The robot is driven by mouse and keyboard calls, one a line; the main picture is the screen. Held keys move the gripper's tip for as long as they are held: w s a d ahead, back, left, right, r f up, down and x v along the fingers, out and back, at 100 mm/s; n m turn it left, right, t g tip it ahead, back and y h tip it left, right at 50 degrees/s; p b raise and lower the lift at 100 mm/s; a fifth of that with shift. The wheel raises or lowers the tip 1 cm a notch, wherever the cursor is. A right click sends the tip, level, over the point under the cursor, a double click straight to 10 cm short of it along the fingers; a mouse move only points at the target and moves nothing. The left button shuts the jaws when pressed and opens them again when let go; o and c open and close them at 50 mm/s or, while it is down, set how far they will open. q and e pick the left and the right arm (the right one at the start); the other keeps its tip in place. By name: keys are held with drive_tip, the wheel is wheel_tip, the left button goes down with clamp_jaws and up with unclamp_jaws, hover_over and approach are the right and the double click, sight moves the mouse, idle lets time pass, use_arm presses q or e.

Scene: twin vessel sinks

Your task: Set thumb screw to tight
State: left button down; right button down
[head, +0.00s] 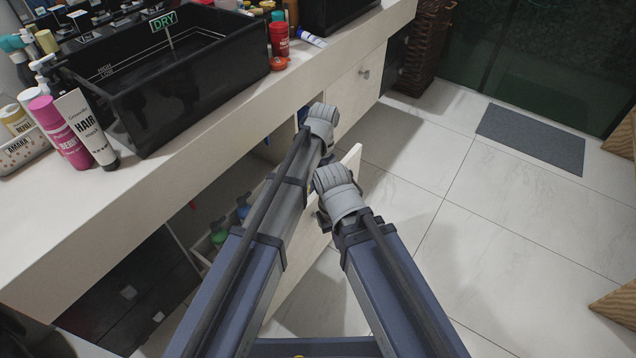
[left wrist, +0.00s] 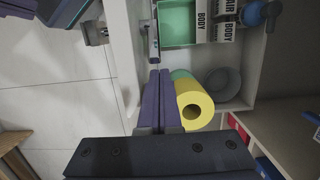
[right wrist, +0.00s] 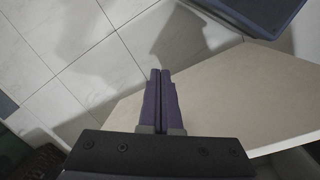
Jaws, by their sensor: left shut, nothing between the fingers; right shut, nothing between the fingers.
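I cannot make out the thumb screw in any view. My left gripper (head: 302,115) is mostly hidden behind its own wrist in the head view, at the cabinet under the counter. In the left wrist view its fingers (left wrist: 160,73) are shut and empty, beside a yellow roll (left wrist: 194,106); whether they touch it, I cannot tell. A small grey metal fitting (left wrist: 153,40) shows just beyond the fingertips.
A black sink (head: 185,95) and toiletries stand on the counter (head: 150,190). Tiled floor (head: 480,200) is clear at right.

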use_arm(q)
drive_tip(key=shift+s+a+r, duration=0.25)
drive_tip(key=shift+s+r, duration=0.1)
drive_tip(key=shift+r, duration=0.15)
drive_tip(key=shift+s+a+r+p, duration=0.15)
drive_tip(key=shift+p, duration=0.3)
